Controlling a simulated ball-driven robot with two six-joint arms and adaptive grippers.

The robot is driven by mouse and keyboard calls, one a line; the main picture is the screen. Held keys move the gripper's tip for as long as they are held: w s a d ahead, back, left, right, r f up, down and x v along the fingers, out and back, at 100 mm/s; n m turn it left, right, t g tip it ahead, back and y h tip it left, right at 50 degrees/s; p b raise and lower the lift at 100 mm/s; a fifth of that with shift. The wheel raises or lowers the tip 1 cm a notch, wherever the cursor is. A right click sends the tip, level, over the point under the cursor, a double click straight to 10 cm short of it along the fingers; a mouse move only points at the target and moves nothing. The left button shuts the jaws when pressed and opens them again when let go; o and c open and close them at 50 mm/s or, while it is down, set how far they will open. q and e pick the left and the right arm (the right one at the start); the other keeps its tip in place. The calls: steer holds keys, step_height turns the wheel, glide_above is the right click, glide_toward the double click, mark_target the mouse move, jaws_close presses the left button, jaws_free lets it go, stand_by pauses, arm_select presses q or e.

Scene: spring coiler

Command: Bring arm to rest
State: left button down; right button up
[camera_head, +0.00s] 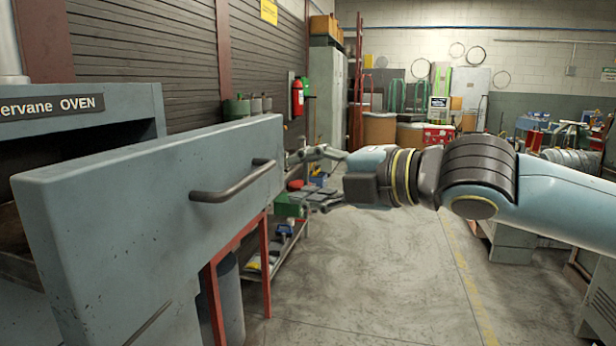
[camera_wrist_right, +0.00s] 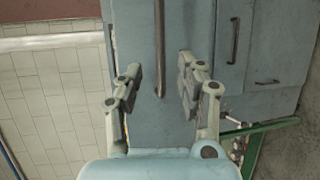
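My right arm (camera_head: 478,176) reaches in from the right in the head view. My right gripper (camera_head: 305,176) is open and empty, just right of the oven door's free edge. In the wrist view the right gripper (camera_wrist_right: 158,85) shows its two fingers spread apart, with a grey-blue panel and a dark bar handle (camera_wrist_right: 159,50) beyond them. The oven door (camera_head: 120,215) stands swung open at the left, with a dark bar handle (camera_head: 232,184) on its face. The gripper appears apart from this handle. My left gripper does not show.
The oven body (camera_head: 75,118) stands at the far left, its dark inside partly showing. A red-framed stand (camera_head: 262,262) is below the door. A low shelf (camera_head: 285,245) with small items lies behind the gripper. Open concrete floor (camera_head: 370,280) spreads below the arm.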

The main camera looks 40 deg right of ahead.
steer(key=shift+f, duration=0.15)
stand_by(0.3)
